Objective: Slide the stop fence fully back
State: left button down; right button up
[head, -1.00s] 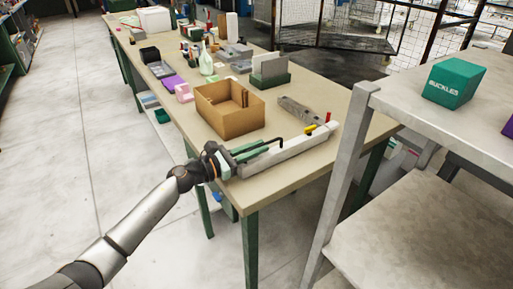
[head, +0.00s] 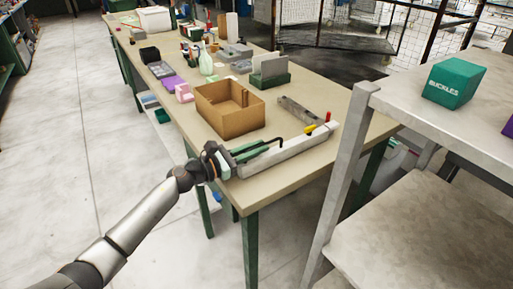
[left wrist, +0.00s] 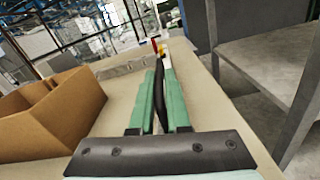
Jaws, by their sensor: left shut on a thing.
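A long pale grey rail (head: 300,147) lies along the near right end of the table, with a yellow lever (head: 310,129) and a red lever (head: 327,117) at its far end. A black bent handle (head: 279,140) rises beside it. I cannot tell which part is the stop fence. My left gripper (head: 262,147) has green fingers and is shut on the black handle, low along the rail. The handle also shows between the fingers in the left wrist view (left wrist: 159,88). The fingers hide part of the rail. My right gripper is not in view.
An open cardboard box (head: 229,112) stands just left of the rail. A grey metal bar (head: 298,111) lies behind it, and a green holder with grey plates (head: 268,75) stands farther back. A grey shelf (head: 405,105) with a green box (head: 453,82) is close on the right.

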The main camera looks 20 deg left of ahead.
pick_arm(q)
jog(key=s+d+p, duration=0.1)
jog(key=s+d, duration=0.1)
jog(key=shift+d, duration=0.35)
jog(key=shift+s+d, duration=0.1)
jog(key=c, duration=0.9)
grip_release()
jog(key=shift+c, duration=0.2)
